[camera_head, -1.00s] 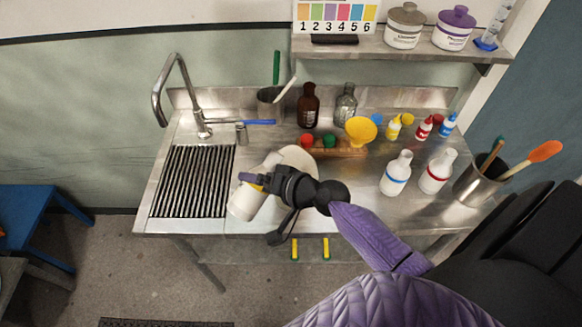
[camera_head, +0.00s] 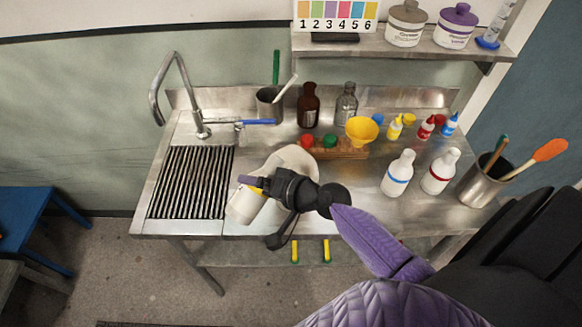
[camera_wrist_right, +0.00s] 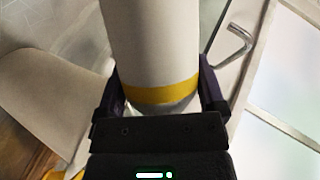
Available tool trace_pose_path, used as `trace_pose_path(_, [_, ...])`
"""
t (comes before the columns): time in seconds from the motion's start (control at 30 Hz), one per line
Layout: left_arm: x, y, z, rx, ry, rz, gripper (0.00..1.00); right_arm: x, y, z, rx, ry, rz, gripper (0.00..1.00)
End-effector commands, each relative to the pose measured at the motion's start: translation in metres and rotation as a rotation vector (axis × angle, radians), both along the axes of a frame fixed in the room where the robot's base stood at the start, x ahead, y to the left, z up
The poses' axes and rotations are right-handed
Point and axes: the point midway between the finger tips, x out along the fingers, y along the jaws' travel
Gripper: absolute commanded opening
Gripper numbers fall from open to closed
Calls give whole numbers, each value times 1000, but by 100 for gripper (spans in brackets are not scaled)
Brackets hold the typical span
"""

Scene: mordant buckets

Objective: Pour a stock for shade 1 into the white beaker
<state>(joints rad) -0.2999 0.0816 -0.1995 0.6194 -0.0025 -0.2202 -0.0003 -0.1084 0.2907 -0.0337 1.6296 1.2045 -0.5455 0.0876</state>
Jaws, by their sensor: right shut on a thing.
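My right gripper (camera_head: 256,184) is shut on a white stock bottle with a yellow band (camera_head: 242,206), held tilted over the front of the steel bench. In the right wrist view the same bottle (camera_wrist_right: 152,40) sits between the two fingers, its yellow band just in front of the palm. The white beaker (camera_head: 296,158) stands on the bench just behind and right of the gripper, partly hidden by it. It also shows as a pale shape at the left of the wrist view (camera_wrist_right: 45,105). The bottle's mouth and any liquid are hidden. My left gripper is not in view.
White bottles with a blue band (camera_head: 398,174) and a red band (camera_head: 440,172) stand right. A wooden rack (camera_head: 345,150) with a yellow funnel (camera_head: 361,130) is behind the beaker. A sink grate (camera_head: 190,182) and tap (camera_head: 180,95) are left. A numbered colour chart (camera_head: 337,15) hangs above.

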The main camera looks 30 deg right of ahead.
Motion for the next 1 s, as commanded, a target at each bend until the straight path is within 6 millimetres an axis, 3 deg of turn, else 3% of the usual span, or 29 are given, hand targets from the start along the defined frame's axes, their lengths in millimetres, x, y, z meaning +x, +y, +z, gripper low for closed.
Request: trace_pose_path(1.0, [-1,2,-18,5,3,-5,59,0,1,-15,59,16,0,10])
